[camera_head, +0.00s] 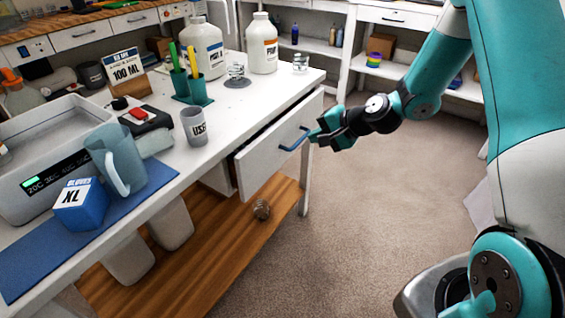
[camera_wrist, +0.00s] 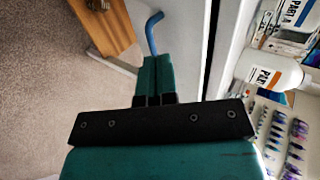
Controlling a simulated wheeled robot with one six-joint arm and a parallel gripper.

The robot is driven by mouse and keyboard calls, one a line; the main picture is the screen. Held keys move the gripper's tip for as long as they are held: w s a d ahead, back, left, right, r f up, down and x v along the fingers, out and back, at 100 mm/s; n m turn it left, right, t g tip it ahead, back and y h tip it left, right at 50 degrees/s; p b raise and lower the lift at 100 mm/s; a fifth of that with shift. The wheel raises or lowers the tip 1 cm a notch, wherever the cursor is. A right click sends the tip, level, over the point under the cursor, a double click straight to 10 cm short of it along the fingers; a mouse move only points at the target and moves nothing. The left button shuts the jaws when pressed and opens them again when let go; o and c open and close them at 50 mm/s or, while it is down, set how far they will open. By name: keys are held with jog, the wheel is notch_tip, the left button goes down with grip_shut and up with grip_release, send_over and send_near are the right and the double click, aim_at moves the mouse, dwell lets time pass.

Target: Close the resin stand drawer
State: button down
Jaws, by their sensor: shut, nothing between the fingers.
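The resin stand drawer (camera_head: 262,160) has a white front with a blue bar handle (camera_head: 294,140). In the head view it juts out a little from under the white tabletop, so it is partly open. My gripper (camera_head: 316,136) is at the right end of the handle, in front of the drawer. In the wrist view its teal fingers (camera_wrist: 155,76) are together with nothing between them, and the blue handle (camera_wrist: 153,32) shows just beyond their tips. I cannot tell whether the fingers touch the handle or the drawer front.
The tabletop (camera_head: 255,100) carries a grey cup (camera_head: 195,126), white bottles (camera_head: 262,45), a blue box (camera_head: 81,203), a clear jug (camera_head: 115,160) and a water bath (camera_head: 35,170). A wooden lower shelf (camera_head: 225,235) lies below. The carpet (camera_head: 390,220) to the right is clear.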

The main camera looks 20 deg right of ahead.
jog(key=s+a+f+t+y+b, duration=0.25)
jog(key=s+f+b, duration=0.35)
jog(key=b, duration=1)
send_near(265, 158)
jog(key=shift+t, duration=0.45)
jog(key=x, duration=0.6)
jog(key=shift+s+a+f, duration=0.2)
jog(key=shift+f, duration=0.25)
jog(key=shift+w+a, duration=0.25)
jog(key=shift+w, duration=0.15)
